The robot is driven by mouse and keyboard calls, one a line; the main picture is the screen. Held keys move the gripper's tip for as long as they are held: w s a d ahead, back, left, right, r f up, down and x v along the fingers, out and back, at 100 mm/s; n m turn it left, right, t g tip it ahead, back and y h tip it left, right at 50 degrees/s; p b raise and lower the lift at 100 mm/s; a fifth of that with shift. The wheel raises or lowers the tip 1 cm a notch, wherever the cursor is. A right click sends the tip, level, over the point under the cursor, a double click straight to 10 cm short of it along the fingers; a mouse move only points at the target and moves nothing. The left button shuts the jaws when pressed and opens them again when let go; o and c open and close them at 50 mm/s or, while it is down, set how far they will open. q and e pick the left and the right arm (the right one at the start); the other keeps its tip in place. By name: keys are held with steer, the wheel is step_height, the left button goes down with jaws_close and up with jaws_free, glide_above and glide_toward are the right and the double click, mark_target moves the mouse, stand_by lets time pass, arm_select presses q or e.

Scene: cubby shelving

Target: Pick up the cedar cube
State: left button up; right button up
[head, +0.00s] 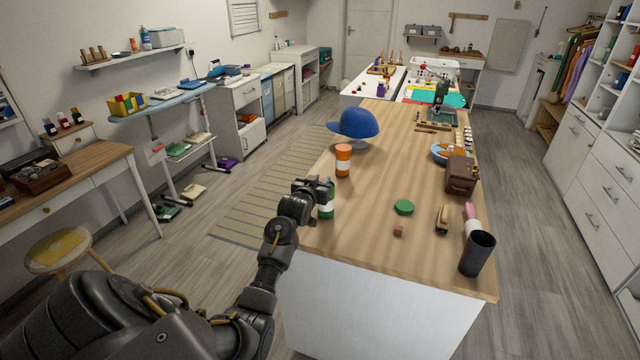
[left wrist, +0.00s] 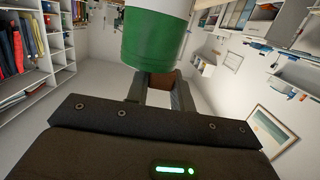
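The small brown cube (head: 398,230), which looks like the cedar cube, rests on the wooden tabletop just below a round green lid (head: 404,207). My left gripper (head: 318,186) is at the left edge of the table, well to the left of the cube and close to a green and white jar (head: 327,210). In the left wrist view the jar (left wrist: 155,38) shows large beyond the fingers (left wrist: 158,95). My right gripper is not in view.
Right of the cube are a wooden brush (head: 442,218), a dark cup (head: 477,254) and a brown box (head: 460,175). An orange jar (head: 343,160) and a blue cap (head: 354,123) stand farther back. The tabletop (head: 380,275) in front of the cube is clear.

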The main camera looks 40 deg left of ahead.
arm_select(q)
jaws_close()
steer(key=shift+r, duration=0.1)
steer(key=shift+r+b, duration=0.5)
steer(key=shift+r, duration=0.1)
steer(key=shift+r+b, duration=0.45)
steer(key=shift+r, duration=0.25)
steer(key=s+d+r+b, duration=0.1)
steer(key=s+d+r, duration=0.8)
steer(key=d+r, duration=0.1)
steer(key=shift+s+d+r+b, duration=0.15)
steer(key=shift+d+b, duration=0.1)
steer(key=shift+b, duration=0.1)
